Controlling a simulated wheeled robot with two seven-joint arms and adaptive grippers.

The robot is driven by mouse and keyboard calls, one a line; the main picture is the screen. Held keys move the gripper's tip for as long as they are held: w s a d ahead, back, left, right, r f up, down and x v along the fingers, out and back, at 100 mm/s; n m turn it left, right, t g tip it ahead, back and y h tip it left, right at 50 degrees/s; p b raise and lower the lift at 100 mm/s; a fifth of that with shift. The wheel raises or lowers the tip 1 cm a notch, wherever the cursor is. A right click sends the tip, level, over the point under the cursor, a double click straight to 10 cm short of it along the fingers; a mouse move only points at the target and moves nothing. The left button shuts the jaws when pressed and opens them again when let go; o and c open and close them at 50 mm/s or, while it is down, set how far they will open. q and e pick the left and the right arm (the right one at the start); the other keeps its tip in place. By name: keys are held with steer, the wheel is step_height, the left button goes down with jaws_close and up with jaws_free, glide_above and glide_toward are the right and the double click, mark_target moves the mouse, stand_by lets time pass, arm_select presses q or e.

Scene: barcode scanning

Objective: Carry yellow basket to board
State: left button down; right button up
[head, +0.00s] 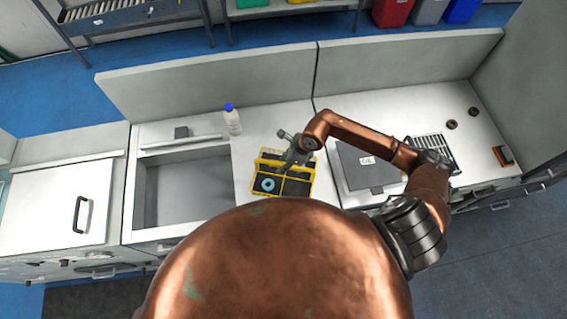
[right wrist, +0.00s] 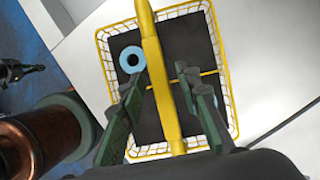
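The yellow basket (head: 262,163) stands on the white counter in front of me, with wire sides and a dark, divided inside. In the right wrist view the basket (right wrist: 232,128) lies below my right gripper (right wrist: 158,80). Its two green fingers are apart, one on each side of the yellow handle bar (right wrist: 153,50), and do not appear closed on it. In the head view the right gripper (head: 291,158) is over the basket. A blue ring (right wrist: 132,59) lies inside. A dark grey board (head: 358,172) with a white label lies right of the basket. I cannot identify my left gripper.
A bottle with a blue cap (head: 232,119) stands behind the basket. A sink (head: 185,190) opens to the left. A metal rack (head: 436,146), two dark rings and an orange device (head: 503,156) are on the right counter. A low wall runs behind the counter.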

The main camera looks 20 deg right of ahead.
steer(key=shift+r, duration=0.15)
steer(key=shift+d+r, duration=0.15)
steer(key=shift+r, duration=0.15)
steer(key=b+v, duration=0.3)
steer(key=v, duration=0.8)
steer(key=shift+r, duration=0.2)
steer(key=shift+s+f, duration=0.1)
